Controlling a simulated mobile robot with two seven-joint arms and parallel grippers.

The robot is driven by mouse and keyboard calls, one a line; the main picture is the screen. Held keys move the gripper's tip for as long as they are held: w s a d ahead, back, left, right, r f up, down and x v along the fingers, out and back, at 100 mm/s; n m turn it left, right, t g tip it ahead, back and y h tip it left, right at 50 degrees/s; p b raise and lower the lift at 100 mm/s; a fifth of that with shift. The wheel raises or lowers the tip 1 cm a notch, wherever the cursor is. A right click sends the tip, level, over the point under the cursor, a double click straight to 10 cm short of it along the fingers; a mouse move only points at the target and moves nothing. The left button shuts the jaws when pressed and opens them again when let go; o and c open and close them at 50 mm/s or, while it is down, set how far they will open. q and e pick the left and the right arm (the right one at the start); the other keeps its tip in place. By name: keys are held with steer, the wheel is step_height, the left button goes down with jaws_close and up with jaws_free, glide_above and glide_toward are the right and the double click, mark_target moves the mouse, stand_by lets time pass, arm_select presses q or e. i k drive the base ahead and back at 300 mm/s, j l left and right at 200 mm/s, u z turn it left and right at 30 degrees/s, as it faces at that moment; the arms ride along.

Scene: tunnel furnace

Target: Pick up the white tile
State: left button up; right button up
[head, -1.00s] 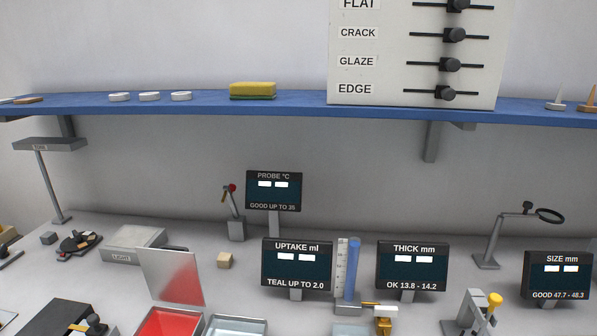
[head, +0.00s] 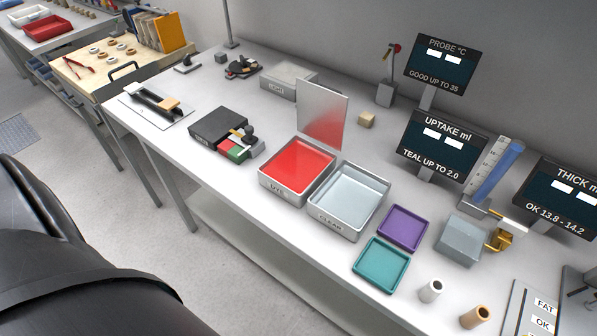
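I cannot make out a clear white tile in the head view. A flat white plate (head: 128,112) lies at the left end of the grey bench, under a dark narrow device (head: 152,98) with a tan piece (head: 168,104) at its right end. Whether this plate is a tile, I cannot tell. Neither gripper shows in this view. A large black curved part of my own body fills the lower left.
Display screens (head: 440,140) stand behind. A wooden-topped table (head: 110,75) is at the left.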

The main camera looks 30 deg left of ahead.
mark_target(136, 87)
steer(key=j+u, duration=0.1)
steer(key=u, duration=2)
steer(key=i+j+z, duration=0.15)
steer(key=i+j, duration=0.35)
steer(key=i+j+z, duration=0.2)
steer(key=i+j, duration=0.3)
steer(key=j, duration=0.1)
